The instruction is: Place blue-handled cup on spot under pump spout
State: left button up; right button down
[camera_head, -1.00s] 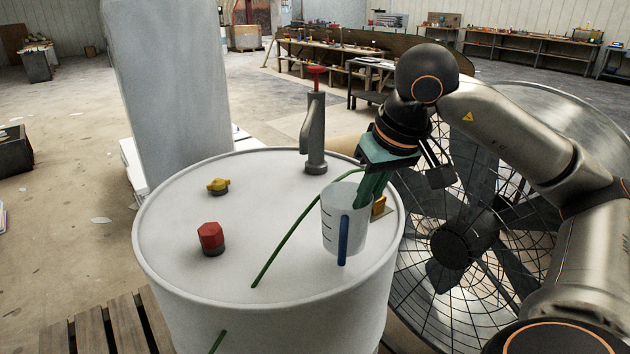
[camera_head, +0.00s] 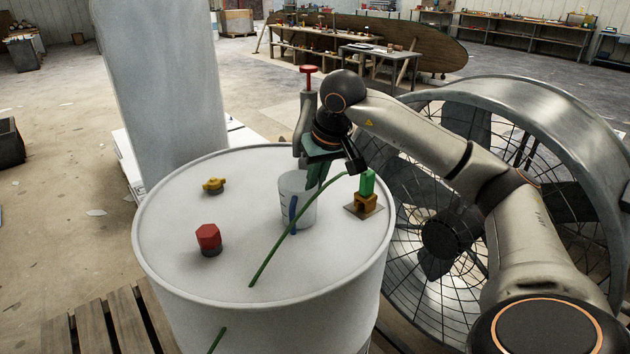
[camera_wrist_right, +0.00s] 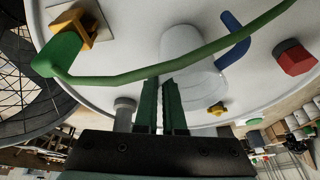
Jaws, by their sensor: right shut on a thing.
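The clear cup (camera_head: 284,190) with a blue handle (camera_head: 293,210) is upright over the white drum's top, just in front of the pump. My right gripper (camera_head: 316,178) is shut on the cup's rear right side. In the wrist view the cup (camera_wrist_right: 185,50) shows beyond the closed green fingers (camera_wrist_right: 163,105). The grey pump (camera_head: 308,105) with a red knob stands at the back of the drum; its spout (camera_head: 301,128) hangs behind and above the cup. I cannot tell whether the cup touches the drum. The spot is not visible. My left gripper is not in view.
A thin green rod (camera_head: 277,255) crosses in front of the cup. A red cap (camera_head: 208,237) and yellow valve (camera_head: 213,185) are to the left. A large fan (camera_head: 445,235) stands beside the drum.

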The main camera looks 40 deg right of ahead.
jog(key=shift+f, duration=0.15)
jog(key=c, duration=1)
grip_release()
jog(key=shift+r, duration=0.3)
jog(key=p+v, duration=0.1)
jog(key=v, duration=1)
jog(key=shift+r, duration=0.4)
jog(key=shift+s+a, duration=0.1)
jog(key=shift+s, duration=0.05)
